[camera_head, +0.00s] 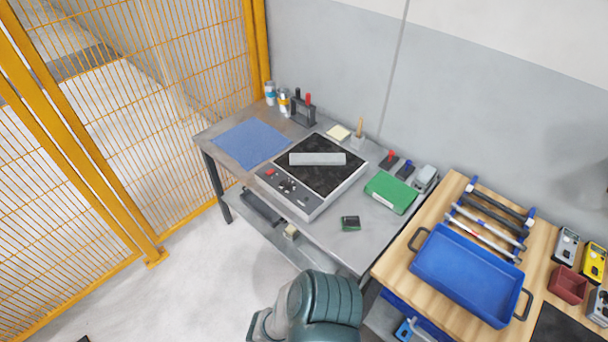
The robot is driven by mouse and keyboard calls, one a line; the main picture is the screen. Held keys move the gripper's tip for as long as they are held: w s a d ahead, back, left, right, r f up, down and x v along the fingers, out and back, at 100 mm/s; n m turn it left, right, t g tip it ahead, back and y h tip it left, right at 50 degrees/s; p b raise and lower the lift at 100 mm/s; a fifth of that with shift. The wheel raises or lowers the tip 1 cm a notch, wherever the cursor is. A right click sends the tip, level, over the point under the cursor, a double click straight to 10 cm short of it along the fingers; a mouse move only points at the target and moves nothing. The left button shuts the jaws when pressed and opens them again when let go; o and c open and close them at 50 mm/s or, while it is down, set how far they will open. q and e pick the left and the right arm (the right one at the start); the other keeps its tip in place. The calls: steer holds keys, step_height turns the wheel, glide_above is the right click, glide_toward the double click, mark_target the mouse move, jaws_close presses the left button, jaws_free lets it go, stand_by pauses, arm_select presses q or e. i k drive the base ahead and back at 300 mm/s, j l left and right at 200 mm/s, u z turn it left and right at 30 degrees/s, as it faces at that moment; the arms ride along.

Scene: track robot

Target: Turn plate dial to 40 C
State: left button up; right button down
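The heating plate (345,184) sits on the grey metal table, with a black top and a light grey housing. A flat grey bar (317,159) lies across its black top. The control panel (300,203) is on its near left side, with a red part (270,172) and several small dark controls. A dark round knob (287,186) on the panel looks like the dial. Its pointer and any scale marks are too small to read. Neither gripper is in view; only a teal link of my arm shows at the bottom, apart from the plate.
A blue mat (252,142) lies left of the plate, a green box (391,192) right, and a small dark-green block (350,223) in front. Cans and a tool rack (303,110) stand behind. A wooden bench with a blue tray (466,272) is at right; a yellow fence is left.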

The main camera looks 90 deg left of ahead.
mark_target(287, 184)
steer(key=u, duration=3)
